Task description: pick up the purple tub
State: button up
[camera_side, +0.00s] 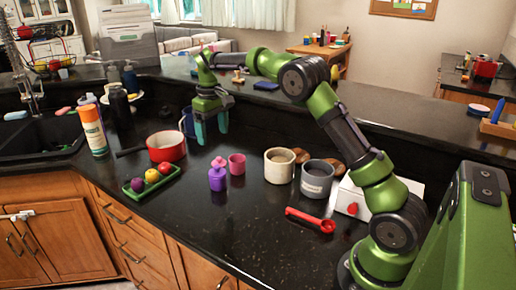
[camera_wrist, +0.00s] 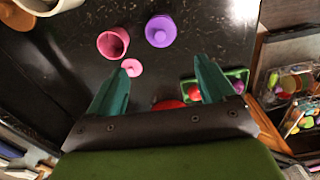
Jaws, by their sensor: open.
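The purple tub (camera_side: 217,180) stands upright on the dark counter, in front of a pink cup (camera_side: 237,164). In the wrist view the tub (camera_wrist: 160,31) shows from above as a purple round with a lighter round top, beyond the fingertips. My gripper (camera_side: 211,130) is open and empty, pointing down, above and behind the tub. In the wrist view its two teal fingers (camera_wrist: 160,68) are spread wide with nothing between them. A small pink round piece (camera_wrist: 132,67) lies near one fingertip, behind the tub in the side view.
A red pot (camera_side: 167,146) and a green tray (camera_side: 153,178) with several coloured items are left of the tub. A cream mug (camera_side: 279,165), a grey mug (camera_side: 317,178) and a red spoon (camera_side: 311,219) are to the right. The counter in front is clear.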

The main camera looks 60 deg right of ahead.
aim_at(217, 166)
jog(key=shift+n, duration=0.5)
notch_tip(217, 166, down, 10)
jog(key=shift+a+r, duration=0.15)
jog(key=shift+r, duration=0.1)
jog(key=shift+s+f, duration=0.15)
jog(key=shift+f, duration=1.2)
jog(key=shift+s+f, duration=0.1)
jog(key=shift+f, duration=1.25)
jog(key=shift+c, duration=0.2)
jog(key=c, duration=0.9)
jog(key=shift+r, duration=0.1)
